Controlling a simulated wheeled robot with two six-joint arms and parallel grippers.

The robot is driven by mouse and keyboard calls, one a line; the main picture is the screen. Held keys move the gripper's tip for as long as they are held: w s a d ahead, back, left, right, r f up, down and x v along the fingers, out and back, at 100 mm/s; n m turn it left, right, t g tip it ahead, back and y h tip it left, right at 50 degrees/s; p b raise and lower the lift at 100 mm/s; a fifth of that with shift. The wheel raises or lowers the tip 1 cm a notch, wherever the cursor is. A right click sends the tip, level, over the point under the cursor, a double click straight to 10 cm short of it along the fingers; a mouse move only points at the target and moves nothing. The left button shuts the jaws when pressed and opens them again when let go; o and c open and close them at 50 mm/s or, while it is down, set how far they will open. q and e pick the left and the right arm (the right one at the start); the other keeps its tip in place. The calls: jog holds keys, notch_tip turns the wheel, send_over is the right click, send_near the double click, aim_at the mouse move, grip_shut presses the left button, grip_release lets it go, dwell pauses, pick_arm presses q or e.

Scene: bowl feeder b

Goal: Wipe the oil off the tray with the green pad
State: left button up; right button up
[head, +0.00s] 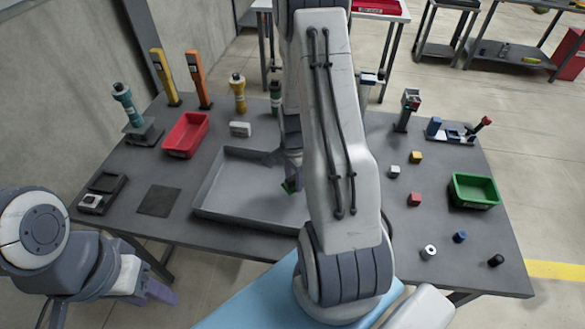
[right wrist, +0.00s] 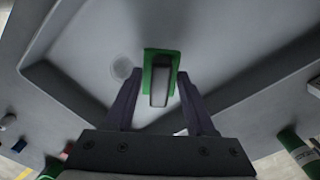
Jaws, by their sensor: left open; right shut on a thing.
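The grey tray (head: 238,192) lies on the dark table, its right part hidden behind my right arm. My right gripper (head: 291,172) is over the tray, shut on the green pad (head: 289,187). In the right wrist view the pad (right wrist: 148,60) shows a grey block-like handle between the fingers of the right gripper (right wrist: 160,88). I cannot tell whether the pad touches the tray floor. A faint pale round patch, perhaps the oil (right wrist: 122,67), lies on the tray floor just left of the pad. My left gripper (head: 160,292) is open and empty, in front of the table at lower left.
A red bin (head: 186,134) and a small grey block (head: 240,129) stand behind the tray. A dark square mat (head: 159,201) lies left of it. A green bin (head: 474,190) and several small blocks and cylinders occupy the table's right side. The tray has raised walls.

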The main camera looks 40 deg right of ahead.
aim_at(293, 177)
jog(key=shift+r+p, duration=1.3)
jog(key=shift+r, duration=0.55)
